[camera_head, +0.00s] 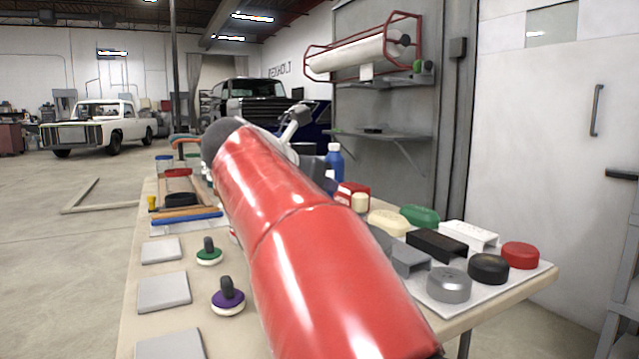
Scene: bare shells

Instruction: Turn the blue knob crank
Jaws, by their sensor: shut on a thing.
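I cannot make out a blue knob crank in the head view. A crank with a green disc on a white base and a dark upright handle (209,255) stands on the table. A similar crank with a purple disc (228,303) stands nearer. Both are just left of my red arm, which crosses the middle of the view and hides much of the table. My gripper cannot be made out; its jaws and whatever they touch are hidden behind the arm.
The beige table (207,325) carries several grey plates (163,292) at left. A white tray (500,297) with blocks and round caps lies at right. A blue bottle (334,163) stands behind my arm.

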